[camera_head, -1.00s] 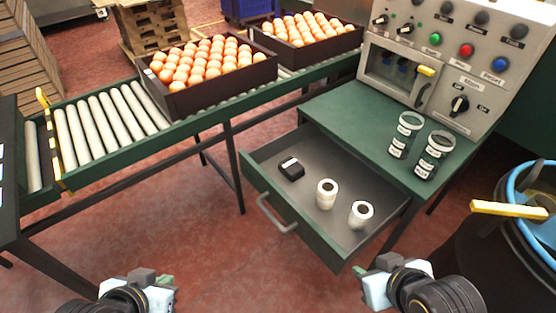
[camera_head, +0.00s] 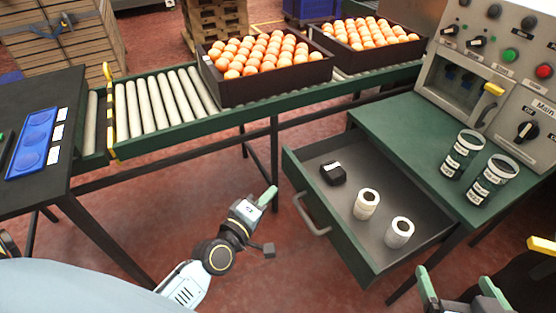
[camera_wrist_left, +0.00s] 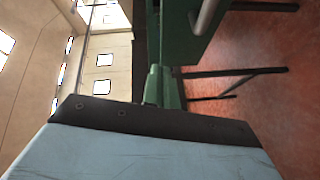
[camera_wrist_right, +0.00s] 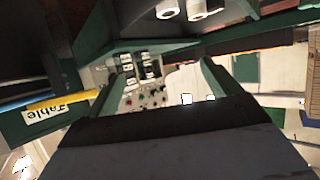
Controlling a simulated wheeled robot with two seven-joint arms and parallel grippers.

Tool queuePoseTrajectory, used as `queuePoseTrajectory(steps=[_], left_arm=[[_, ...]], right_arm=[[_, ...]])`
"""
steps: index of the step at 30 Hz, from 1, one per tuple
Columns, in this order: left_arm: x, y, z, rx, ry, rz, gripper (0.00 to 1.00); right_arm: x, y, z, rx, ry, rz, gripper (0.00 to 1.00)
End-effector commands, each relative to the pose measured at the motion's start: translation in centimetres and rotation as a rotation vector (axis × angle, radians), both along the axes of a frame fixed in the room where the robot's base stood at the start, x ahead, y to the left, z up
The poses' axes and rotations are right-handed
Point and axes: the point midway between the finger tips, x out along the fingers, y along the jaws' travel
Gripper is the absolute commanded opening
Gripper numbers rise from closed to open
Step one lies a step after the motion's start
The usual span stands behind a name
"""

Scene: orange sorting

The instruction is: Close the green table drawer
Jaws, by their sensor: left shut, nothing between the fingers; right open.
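The green table drawer (camera_head: 345,232) is pulled out from the green table (camera_head: 400,122). Its grey handle (camera_head: 311,214) is on the front panel. Inside lie a small black box (camera_head: 333,173) and two white rolls, one at the middle (camera_head: 366,204) and one further right (camera_head: 399,232). My left gripper (camera_head: 268,197) is shut and empty, to the left of the handle and apart from it. In the left wrist view its fingers (camera_wrist_left: 160,88) show close together, with the drawer handle (camera_wrist_left: 207,18) at the top. My right gripper (camera_head: 458,285) is open and empty, at the lower right, in front of the table.
Two dark crates of orange round items, a near one (camera_head: 270,92) and a far one (camera_head: 345,58), stand on the roller conveyor (camera_head: 165,105). Two jars (camera_head: 462,155) and a control panel (camera_head: 500,70) are on the table. A dark table with a blue tray (camera_head: 36,140) is at left.

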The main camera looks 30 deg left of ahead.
Motion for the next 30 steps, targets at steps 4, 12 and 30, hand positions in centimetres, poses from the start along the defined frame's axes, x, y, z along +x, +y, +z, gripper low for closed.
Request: queuePoseTrajectory(steps=[4,12,30], left_arm=[[1.0,3.8,-1.3,-0.186,-0.051,0.175,0.00],[2.2,6.0,-1.8,-0.271,-0.081,0.264,0.00],[12.3,5.9,-1.9,-0.272,-0.078,0.258,0.00]], right_arm=[[0.6,0.4,1.1,0.020,-0.073,0.006,0.89],[1.1,0.9,2.4,0.043,-0.157,0.014,0.89],[1.2,2.6,11.3,0.203,-0.690,0.049,0.89]])
